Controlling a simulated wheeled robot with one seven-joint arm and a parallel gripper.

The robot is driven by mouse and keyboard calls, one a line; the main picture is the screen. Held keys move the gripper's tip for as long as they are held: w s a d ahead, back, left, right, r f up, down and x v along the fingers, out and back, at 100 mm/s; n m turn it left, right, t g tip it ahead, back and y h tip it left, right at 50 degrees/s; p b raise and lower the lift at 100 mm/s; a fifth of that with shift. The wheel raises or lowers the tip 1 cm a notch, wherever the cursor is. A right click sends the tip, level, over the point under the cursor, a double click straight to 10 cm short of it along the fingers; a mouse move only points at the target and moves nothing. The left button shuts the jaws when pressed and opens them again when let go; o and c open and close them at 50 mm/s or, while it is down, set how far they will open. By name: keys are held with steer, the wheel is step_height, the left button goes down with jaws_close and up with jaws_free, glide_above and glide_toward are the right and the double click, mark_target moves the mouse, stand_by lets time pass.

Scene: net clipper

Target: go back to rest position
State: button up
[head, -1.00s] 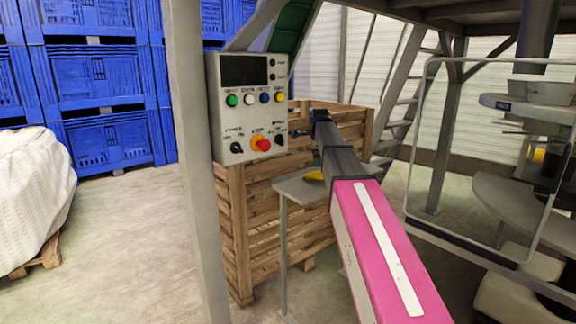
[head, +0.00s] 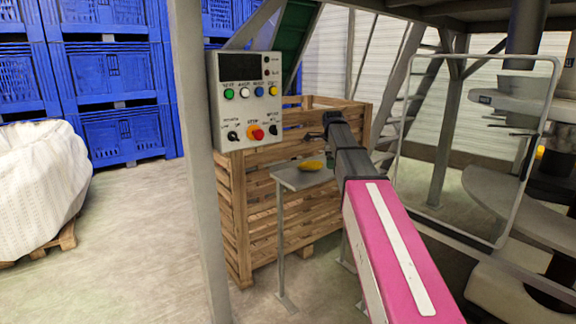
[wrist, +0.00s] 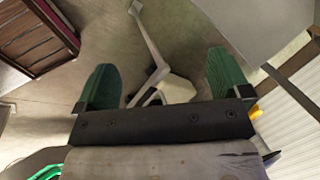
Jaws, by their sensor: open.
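My arm reaches forward in the head view, and my gripper (head: 331,118) is at its far end, small and partly hidden by the wrist. It is just right of the grey control panel (head: 242,112) and apart from it in the picture. The panel has coloured buttons, black knobs and a red knob on a yellow base. In the wrist view, my gripper (wrist: 160,62) has its two green fingers spread wide, with nothing held between them. A pale post with a white base shows beyond the fingers.
A grey post (head: 198,200) stands left of the panel. A clear framed guard (head: 470,150) is at right.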

steer(key=s+f+n+g, duration=0.1)
steer(key=s+f+n, duration=0.8)
steer(key=s+f, duration=0.7)
steer(key=s+d+f+n+g, duration=0.1)
steer(key=s+f+n+g, duration=0.1)
steer(key=s+f+n, duration=0.8)
steer(key=s+f, duration=0.6)
steer(key=f, duration=0.4)
steer(key=shift+s+f+g+y, duration=0.15)
steer(key=shift+s+g+y, duration=0.15)
steer(key=shift+s, duration=0.05)
steer(key=shift+d, duration=0.1)
steer(key=shift+c, duration=0.3)
